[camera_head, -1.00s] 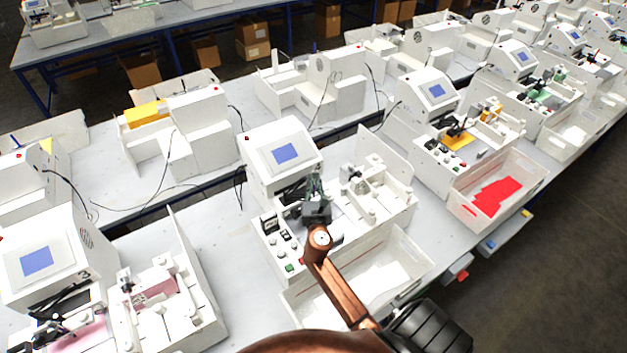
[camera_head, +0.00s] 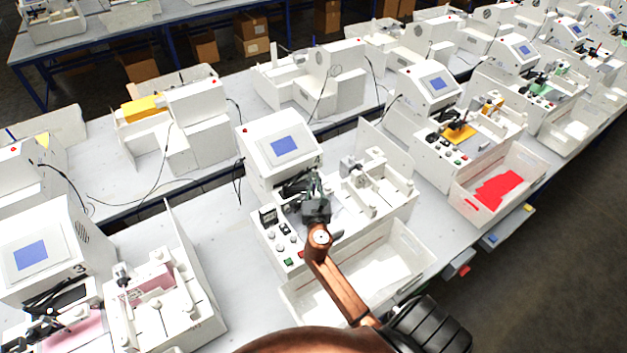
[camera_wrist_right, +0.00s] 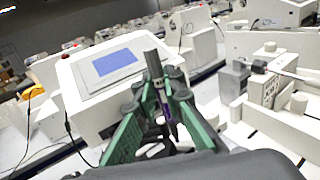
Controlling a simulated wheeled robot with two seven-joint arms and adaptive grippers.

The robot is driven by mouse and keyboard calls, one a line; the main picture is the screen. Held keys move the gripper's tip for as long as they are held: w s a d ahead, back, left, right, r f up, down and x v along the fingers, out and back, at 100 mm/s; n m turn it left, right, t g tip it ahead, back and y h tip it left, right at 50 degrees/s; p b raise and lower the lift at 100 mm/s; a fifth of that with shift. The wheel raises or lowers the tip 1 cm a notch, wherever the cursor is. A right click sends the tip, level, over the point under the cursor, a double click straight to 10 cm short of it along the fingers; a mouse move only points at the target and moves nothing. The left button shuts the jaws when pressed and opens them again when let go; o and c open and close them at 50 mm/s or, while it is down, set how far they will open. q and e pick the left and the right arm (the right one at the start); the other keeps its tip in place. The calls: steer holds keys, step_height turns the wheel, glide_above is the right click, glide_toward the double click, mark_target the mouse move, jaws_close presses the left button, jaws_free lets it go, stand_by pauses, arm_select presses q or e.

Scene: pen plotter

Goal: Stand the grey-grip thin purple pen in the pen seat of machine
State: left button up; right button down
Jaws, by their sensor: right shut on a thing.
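The machine (camera_head: 270,165) is a white cabinet with a blue screen, a front row of knobs and a low white bed on its right side. It also fills much of the right wrist view (camera_wrist_right: 75,85). My right gripper (camera_head: 317,205) is over the front part of this machine. In the right wrist view its green fingers (camera_wrist_right: 158,100) are shut on a thin pen (camera_wrist_right: 154,66), which points up and tilts a little. The pen has a dark grey upper part and a purple patch lower down. I cannot make out the pen seat for sure. My left gripper is not in view.
A white bin (camera_head: 400,262) stands in front of the machine. Similar machines stand on both sides along the table. A bin with red sheets (camera_head: 492,190) is to the right.

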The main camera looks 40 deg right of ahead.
mark_target(314, 195)
steer(key=shift+p, duration=0.45)
stand_by(1.1)
step_height(314, 195, down, 8)
steer(key=b, duration=0.7)
steer(key=shift+f, duration=0.15)
stand_by(2.6)
steer(key=c, duration=2.5)
jaws_free()
steer(key=o, duration=0.6)
steer(key=shift+c, duration=0.2)
steer(key=shift+s+a, duration=0.1)
steer(key=v, duration=1.1)
steer(key=shift+s+a, duration=0.25)
steer(key=shift+s, duration=0.05)
